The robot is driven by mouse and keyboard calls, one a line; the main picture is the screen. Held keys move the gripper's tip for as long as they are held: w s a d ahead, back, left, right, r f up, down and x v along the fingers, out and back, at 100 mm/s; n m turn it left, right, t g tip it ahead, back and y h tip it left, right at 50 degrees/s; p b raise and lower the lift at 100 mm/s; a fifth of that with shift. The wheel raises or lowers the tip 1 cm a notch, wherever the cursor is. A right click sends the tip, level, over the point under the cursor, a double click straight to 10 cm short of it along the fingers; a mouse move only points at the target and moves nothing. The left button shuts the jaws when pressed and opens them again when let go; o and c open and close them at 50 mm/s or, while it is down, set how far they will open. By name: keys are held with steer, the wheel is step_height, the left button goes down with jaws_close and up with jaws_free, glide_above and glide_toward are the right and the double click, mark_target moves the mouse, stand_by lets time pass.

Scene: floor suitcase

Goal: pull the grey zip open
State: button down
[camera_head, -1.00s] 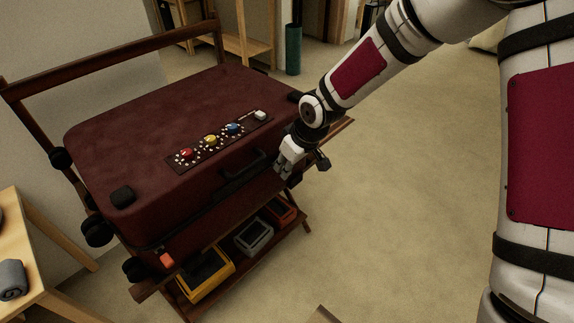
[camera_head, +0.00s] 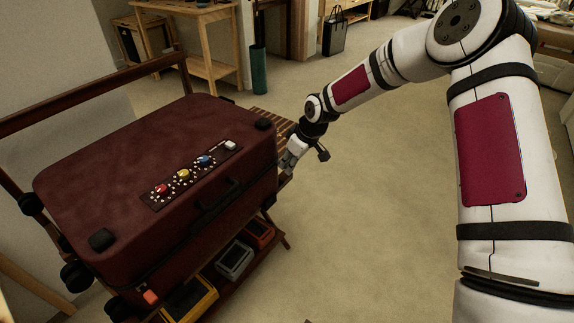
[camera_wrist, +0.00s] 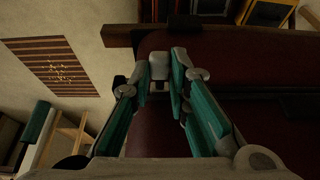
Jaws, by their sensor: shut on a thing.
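The dark red suitcase (camera_head: 110,160) lies flat on a wooden stand, its lid down. My gripper (camera_head: 288,166) is at the suitcase's right end, by the front corner. In the wrist view my gripper (camera_wrist: 160,82) has its teal-padded fingers closed around a small light grey block, which looks like the grey zip pull (camera_wrist: 159,65). The pull is right beside the dark red suitcase side (camera_wrist: 245,70). In the head view my fingers hide the pull. An orange tab (camera_head: 150,297) sits at the front left of the suitcase seam.
A black handle (camera_head: 218,193) is on the suitcase front. A strip with coloured knobs (camera_head: 190,175) lies on the lid. The floor (camera_head: 370,210) to the right is clear.

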steer(key=shift+w+d+r, duration=0.1)
steer(key=shift+w+d, duration=0.1)
steer(key=shift+w, duration=0.1)
steer(key=c, duration=1.6)
jaws_free()
steer(key=shift+o, duration=0.4)
steer(key=shift+s, duration=0.1)
steer(key=v, duration=1.2)
